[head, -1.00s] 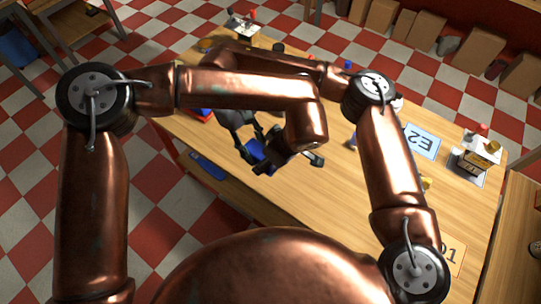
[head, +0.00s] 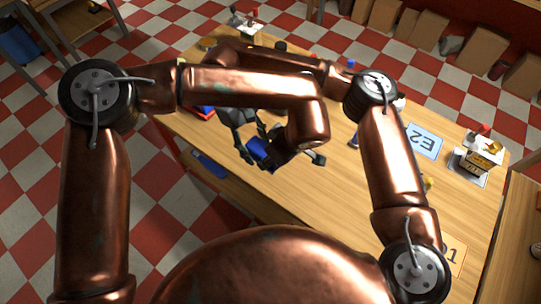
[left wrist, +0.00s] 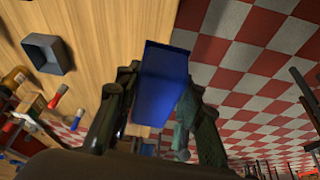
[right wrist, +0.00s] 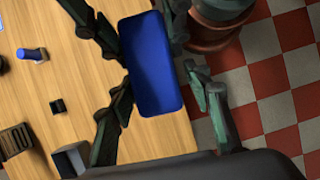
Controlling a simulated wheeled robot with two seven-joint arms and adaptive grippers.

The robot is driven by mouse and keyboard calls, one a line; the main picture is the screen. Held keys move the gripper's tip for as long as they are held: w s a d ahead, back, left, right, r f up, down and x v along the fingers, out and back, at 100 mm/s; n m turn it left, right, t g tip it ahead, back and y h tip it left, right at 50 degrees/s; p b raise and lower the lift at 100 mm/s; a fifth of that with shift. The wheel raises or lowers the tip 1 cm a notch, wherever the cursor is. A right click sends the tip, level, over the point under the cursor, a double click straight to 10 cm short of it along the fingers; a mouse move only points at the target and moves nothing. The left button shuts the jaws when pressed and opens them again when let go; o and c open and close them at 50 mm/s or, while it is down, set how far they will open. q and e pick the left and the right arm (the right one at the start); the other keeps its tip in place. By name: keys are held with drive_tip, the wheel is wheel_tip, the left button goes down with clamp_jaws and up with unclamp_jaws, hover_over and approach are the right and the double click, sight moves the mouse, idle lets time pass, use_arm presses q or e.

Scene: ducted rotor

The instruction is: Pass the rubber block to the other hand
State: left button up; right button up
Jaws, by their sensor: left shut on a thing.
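The rubber block is a blue slab (head: 258,149), held in the air over the table's near edge. My left gripper (left wrist: 158,110) is shut on it, with a finger on each side in the left wrist view, where the block (left wrist: 163,75) sticks out past the fingertips. My right gripper (head: 250,138) is at the block's other end. In the right wrist view its fingers (right wrist: 160,88) are spread on either side of the block (right wrist: 150,60); a gap shows on the right side, and contact on the left side is unclear.
The wooden table (head: 330,195) lies below, mostly clear at its near middle. A grey open box (left wrist: 48,53), a small dark cube (right wrist: 58,105) and a blue cylinder (right wrist: 32,54) stand on it. An E2 card (head: 423,141) lies to the right. Checkered floor is beyond the edge.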

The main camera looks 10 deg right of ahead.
drive_tip(key=shift+o, duration=1.1)
